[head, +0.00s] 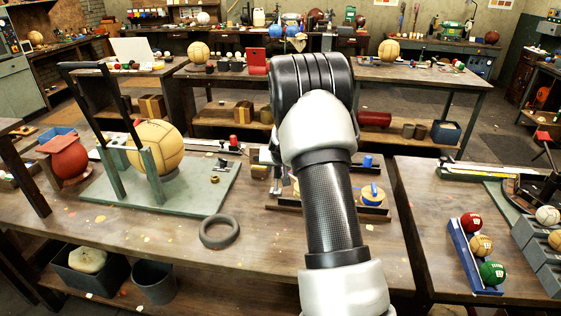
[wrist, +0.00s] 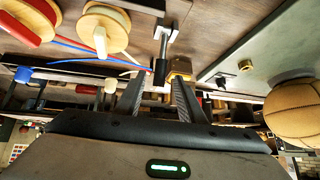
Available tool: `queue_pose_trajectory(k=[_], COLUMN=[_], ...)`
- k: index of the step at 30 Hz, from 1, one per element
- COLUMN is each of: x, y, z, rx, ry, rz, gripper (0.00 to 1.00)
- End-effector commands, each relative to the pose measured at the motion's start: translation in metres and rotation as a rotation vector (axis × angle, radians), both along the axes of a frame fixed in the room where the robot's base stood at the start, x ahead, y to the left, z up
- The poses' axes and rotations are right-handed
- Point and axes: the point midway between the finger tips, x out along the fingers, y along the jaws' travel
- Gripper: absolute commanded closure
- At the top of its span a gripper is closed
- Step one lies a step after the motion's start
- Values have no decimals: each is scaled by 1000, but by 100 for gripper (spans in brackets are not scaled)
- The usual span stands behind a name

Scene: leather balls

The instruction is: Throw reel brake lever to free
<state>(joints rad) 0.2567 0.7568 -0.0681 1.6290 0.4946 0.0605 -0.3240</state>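In the wrist view, a small lever (wrist: 162,66) with a metal rod and a black grip shows close ahead of my gripper (wrist: 158,90). My gripper is open, its two dark fingers apart. The black grip lines up with the gap between the fingertips; I cannot tell whether it is inside the gap. Wooden reels with red (wrist: 24,20) and pale (wrist: 103,30) parts lie to the left of the lever. In the head view, a reel with a blue top (head: 372,194) stands just right of my arm. My arm hides the lever and gripper there.
A tan ball (head: 155,147) sits in a green stand (head: 105,195) left of my arm; the ball shows at right in the wrist view (wrist: 295,112). A dark ring (head: 220,231) lies on the front bench (head: 270,238). Coloured balls (head: 480,245) stand in a rack at right.

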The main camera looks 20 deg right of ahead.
Motion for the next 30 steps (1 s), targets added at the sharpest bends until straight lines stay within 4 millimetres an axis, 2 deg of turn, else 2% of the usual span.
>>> queue_pose_trajectory(k=[1,6,14,19,30], x=[-8,-34,-62,-69,-70], y=[3,12,21,23,23], z=[12,43,78,86,86], rx=[-1,-1,0,1,1], ry=[-3,-2,-1,0,1], rz=[0,1,1,-1,-1], gripper=[64,64,64,64,64])
